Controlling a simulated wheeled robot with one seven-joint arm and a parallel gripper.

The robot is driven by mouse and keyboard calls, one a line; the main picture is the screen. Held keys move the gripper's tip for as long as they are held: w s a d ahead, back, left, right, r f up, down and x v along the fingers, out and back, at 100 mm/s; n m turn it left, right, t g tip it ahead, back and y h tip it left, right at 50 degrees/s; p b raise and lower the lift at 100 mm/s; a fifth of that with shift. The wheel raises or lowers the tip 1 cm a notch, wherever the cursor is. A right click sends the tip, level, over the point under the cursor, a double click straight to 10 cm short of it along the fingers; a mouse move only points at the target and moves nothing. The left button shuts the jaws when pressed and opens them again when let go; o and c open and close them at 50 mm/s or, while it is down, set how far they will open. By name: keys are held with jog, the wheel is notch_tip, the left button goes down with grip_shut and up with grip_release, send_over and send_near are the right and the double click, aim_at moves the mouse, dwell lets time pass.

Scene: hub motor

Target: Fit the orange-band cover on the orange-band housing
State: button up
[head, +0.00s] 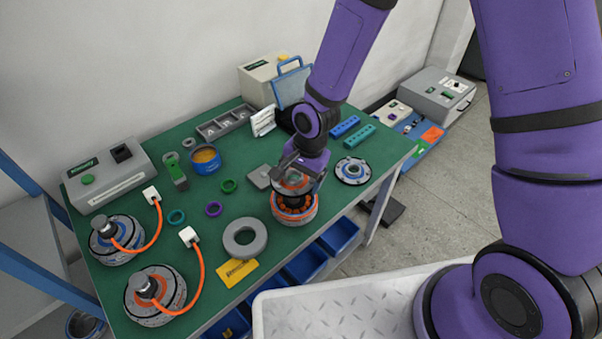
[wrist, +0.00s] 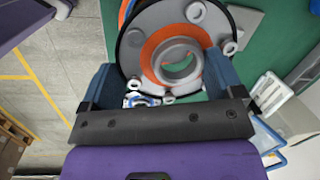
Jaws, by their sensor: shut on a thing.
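My gripper (head: 292,178) is shut on the orange-band cover (wrist: 150,42), a grey disc with an orange ring around its central hole. In the wrist view the cover sits between the two blue-grey fingers (wrist: 158,78). In the head view the cover (head: 291,184) is over the orange-band housing (head: 294,214), which stands on the green table with an orange band and dark-and-orange windings. The windings show below the cover, so the cover appears a little above the housing. The gripper partly hides the cover, and the exact alignment cannot be told.
A blue-marked disc (head: 353,170) lies right of the housing on the table (head: 205,235). A grey ring (head: 245,238) lies to its left, and a grey block (head: 259,177) close behind. Two motors with orange cables (head: 155,293) stand at front left. Blue bins (head: 338,235) hang below the edge.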

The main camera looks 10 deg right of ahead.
aim_at(299, 202)
jog(key=shift+f, duration=1.35)
jog(key=shift+f, duration=0.1)
jog(key=shift+f, duration=1.05)
jog(key=shift+f, duration=0.15)
jog(key=shift+f, duration=0.8)
jog(key=shift+f, duration=0.15)
dwell(0.5)
jog(key=o, duration=0.7)
jog(key=shift+o, duration=0.2)
